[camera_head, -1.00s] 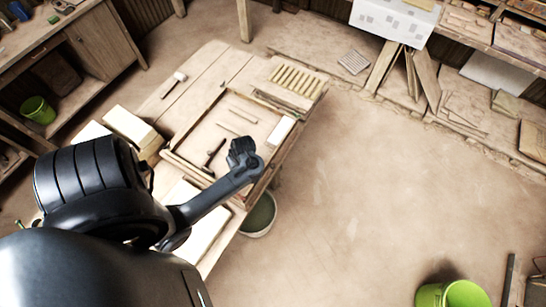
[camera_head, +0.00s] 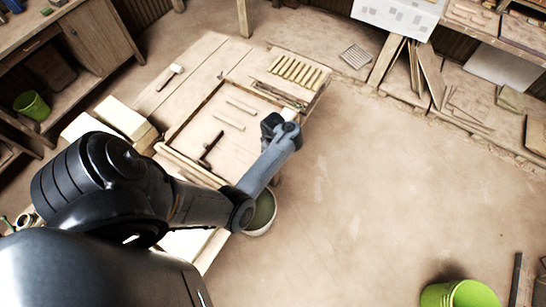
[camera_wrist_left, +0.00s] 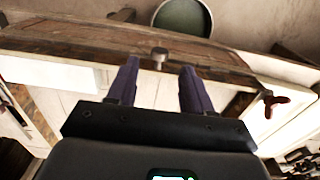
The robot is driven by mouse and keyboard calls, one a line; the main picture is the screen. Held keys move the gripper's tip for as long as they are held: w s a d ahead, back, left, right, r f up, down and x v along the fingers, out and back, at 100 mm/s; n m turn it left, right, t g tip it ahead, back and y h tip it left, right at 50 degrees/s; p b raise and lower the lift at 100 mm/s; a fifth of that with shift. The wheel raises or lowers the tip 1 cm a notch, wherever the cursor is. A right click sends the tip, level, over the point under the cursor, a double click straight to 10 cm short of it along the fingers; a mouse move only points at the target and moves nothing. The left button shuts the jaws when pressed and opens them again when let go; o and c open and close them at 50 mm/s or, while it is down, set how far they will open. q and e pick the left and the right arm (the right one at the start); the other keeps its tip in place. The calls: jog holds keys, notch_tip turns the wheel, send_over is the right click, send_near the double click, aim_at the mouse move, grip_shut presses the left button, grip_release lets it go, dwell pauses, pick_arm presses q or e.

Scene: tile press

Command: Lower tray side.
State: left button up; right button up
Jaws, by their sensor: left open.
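A shallow wooden tray (camera_head: 222,82) with narrow brown sides lies on the pale worktable (camera_head: 205,52). My left arm covers part of its near right side in the head view. My left gripper (camera_head: 278,126) is over the table's right edge. In the left wrist view, the gripper (camera_wrist_left: 159,85) is open and empty. A brown wooden side (camera_wrist_left: 85,38) runs across the view beyond the fingertips. A small grey metal knob (camera_wrist_left: 159,57) on it lies just beyond the gap between the fingers. I cannot tell whether the fingers touch it. My right gripper is not in view.
A bucket (camera_head: 262,214) stands below the table's right edge. A dark-handled tool (camera_head: 210,150) and thin strips lie inside the tray. A mallet (camera_head: 172,75) lies beyond it. Several yellowish sticks (camera_head: 296,71) lie at the far end. The floor to the right is mostly clear.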

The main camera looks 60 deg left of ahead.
pick_arm(q)
jog(key=shift+f+b, duration=1)
jog(key=shift+f, duration=1.65)
grip_shut()
